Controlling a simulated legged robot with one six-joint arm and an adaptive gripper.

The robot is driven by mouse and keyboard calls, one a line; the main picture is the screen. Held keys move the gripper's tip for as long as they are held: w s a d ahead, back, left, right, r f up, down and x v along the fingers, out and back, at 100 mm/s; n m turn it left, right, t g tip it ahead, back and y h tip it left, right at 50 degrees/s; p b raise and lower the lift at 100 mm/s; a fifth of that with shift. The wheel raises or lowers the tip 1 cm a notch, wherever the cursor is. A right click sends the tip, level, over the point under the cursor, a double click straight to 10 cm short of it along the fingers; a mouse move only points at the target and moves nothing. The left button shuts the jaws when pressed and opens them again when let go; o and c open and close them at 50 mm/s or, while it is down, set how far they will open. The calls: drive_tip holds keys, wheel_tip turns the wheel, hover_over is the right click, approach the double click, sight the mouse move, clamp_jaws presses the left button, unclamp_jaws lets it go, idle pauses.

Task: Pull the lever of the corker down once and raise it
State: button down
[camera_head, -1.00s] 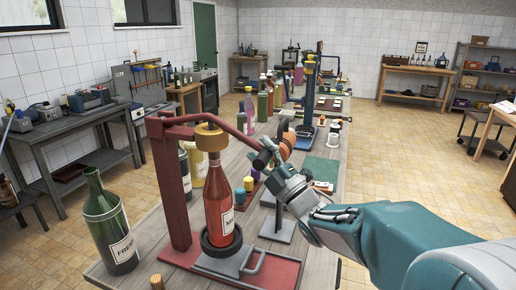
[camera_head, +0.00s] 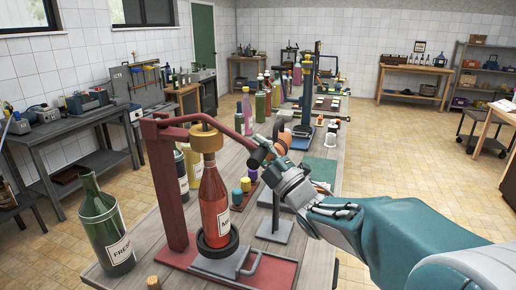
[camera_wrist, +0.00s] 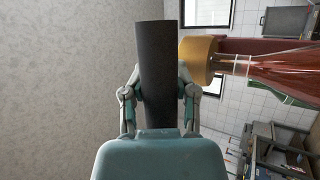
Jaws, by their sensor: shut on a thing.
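The red corker (camera_head: 175,190) stands on the near end of the bench. A red wine bottle (camera_head: 214,205) stands upright on its base under the yellow-brown corking head (camera_head: 205,138). The red lever (camera_head: 231,131) runs from the post top over the head and slopes down to the right. My gripper (camera_head: 264,152) is at the lever's right end, a little below the head's top. In the wrist view my gripper (camera_wrist: 159,85) is shut around the black cylindrical lever grip (camera_wrist: 153,45). The head and bottle lie right of it there. The bottle's mouth is hidden inside the head.
A green bottle (camera_head: 107,230) stands left of the corker, and a cork (camera_head: 153,283) lies in front. Small coloured pots (camera_head: 241,190) and a grey stand (camera_head: 274,225) are close below my gripper. More bottles and a blue corker (camera_head: 307,95) stand farther back.

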drive_tip(key=shift+s+r+n+g, duration=0.1)
drive_tip(key=shift+r+n+g, duration=0.2)
drive_tip(key=shift+r, duration=0.5)
drive_tip(key=w+a+r+n+g+h, duration=0.1)
drive_tip(key=w+a+r+g, duration=0.1)
drive_tip(key=a+r, duration=0.4)
drive_tip(key=w+a+r+n+g+h, duration=0.1)
drive_tip(key=a+r, duration=0.6)
drive_tip(key=r, duration=1)
drive_tip(key=shift+w+n+g+h, duration=0.35)
drive_tip(key=shift+w+g, duration=0.25)
drive_tip(key=shift+w, duration=0.3)
drive_tip(key=c, duration=0.6)
unclamp_jaws()
drive_tip(key=shift+a, duration=0.25)
